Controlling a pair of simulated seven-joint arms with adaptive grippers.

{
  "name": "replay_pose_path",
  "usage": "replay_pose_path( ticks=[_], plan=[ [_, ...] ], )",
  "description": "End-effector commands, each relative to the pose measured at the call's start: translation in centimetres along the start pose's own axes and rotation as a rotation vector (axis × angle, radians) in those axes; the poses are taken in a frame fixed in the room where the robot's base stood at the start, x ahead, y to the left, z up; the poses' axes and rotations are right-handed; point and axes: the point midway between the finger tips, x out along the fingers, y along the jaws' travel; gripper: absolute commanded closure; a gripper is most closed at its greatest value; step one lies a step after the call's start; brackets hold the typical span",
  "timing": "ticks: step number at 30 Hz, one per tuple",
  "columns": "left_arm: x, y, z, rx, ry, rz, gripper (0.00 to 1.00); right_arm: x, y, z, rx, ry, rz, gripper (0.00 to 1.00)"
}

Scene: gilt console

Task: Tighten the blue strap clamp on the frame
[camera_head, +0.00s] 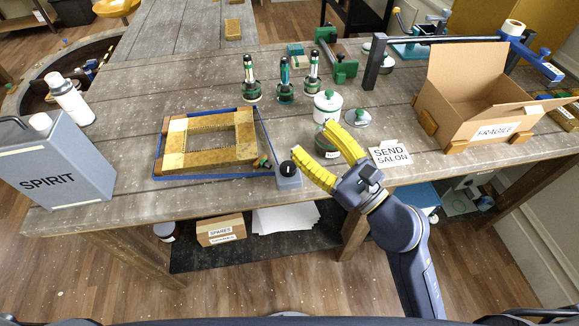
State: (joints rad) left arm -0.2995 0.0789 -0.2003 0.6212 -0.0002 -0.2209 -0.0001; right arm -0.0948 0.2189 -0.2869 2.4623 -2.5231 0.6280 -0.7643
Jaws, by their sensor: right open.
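A wooden frame (172,138) lies flat on the workbench, left of the middle. A blue strap clamp (266,133) runs around its outside. The clamp's grey and blue head with a black knob (287,168) sits at the frame's near right corner. My right gripper (312,150), with yellow ribbed fingers, is open just right of the knob. Its fingers point up and left, the lower one close to the knob; I cannot tell whether it touches. My left gripper is not in view.
A white-lidded jar (327,104) and a small round tin (357,118) stand behind the gripper. A "SEND SALON" card (391,153) and an open cardboard box (478,97) are to the right. A grey "SPIRIT" can (55,165) stands left. Several green-based tools stand behind.

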Motion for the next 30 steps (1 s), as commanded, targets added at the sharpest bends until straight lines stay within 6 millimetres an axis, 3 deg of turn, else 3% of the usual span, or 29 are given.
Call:
replay_pose_path(
  ticks=[7, 15, 24, 30],
  plan=[
    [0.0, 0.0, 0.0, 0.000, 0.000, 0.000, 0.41, 5.9, 0.4, 7.1, -0.113, -0.158, 0.105, 0.41],
    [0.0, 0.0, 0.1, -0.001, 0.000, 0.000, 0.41, 10.7, 3.4, 13.5, -0.213, -0.269, 0.271, 0.41],
    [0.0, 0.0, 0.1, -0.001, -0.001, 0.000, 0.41, 14.4, 8.4, 18.4, -0.335, -0.305, 0.495, 0.41],
    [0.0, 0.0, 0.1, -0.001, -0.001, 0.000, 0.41, 15.9, 12.0, 20.1, -0.430, -0.275, 0.651, 0.41]
  ],
)
